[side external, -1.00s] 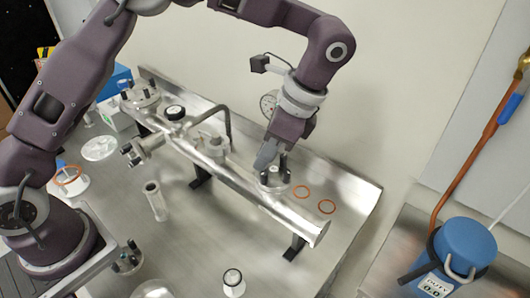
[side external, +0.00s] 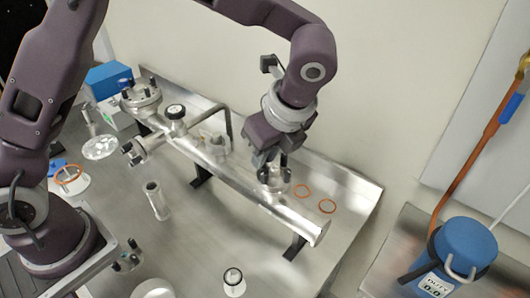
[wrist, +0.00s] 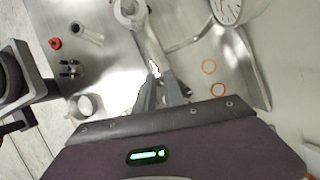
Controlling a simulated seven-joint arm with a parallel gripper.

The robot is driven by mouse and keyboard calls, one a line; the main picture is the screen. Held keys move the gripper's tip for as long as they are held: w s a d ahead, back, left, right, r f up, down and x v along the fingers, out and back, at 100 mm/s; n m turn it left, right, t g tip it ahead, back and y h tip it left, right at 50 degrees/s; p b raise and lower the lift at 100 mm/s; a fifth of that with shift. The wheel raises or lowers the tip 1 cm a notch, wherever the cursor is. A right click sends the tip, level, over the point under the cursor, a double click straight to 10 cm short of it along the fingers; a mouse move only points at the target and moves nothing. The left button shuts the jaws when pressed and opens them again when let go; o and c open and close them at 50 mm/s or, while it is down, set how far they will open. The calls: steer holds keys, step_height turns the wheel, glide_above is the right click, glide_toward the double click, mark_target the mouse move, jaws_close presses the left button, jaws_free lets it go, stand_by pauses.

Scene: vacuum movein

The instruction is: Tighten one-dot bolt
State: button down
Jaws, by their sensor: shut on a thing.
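My gripper (side external: 268,162) is over the flange (side external: 272,188) near the right end of the long metal pipe assembly (side external: 240,178). Dark bolts stand up from this flange. My gripper is shut on one of them; the fingers and the wrist hide most of it. I cannot make out any dot marks, so I cannot tell by marking which bolt it is. In the wrist view the fingers (wrist: 160,92) reach to the pipe, with a bright spot at their tips.
Two orange rings (side external: 302,191) lie right of the flange. A round gauge (wrist: 228,10) shows in the wrist view. A blue vacuum unit (side external: 465,245) is at far right.

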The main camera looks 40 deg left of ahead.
steer(key=shift+s+m+t+h, duration=0.1)
steer(key=shift+m+t+h, duration=0.5)
steer(key=shift+m, duration=1.4)
steer(key=c, duration=1.7)
jaws_free()
steer(key=shift+r, duration=0.1)
steer(key=v, duration=0.7)
steer(key=shift+s+d, duration=0.15)
steer(key=shift+s, duration=0.05)
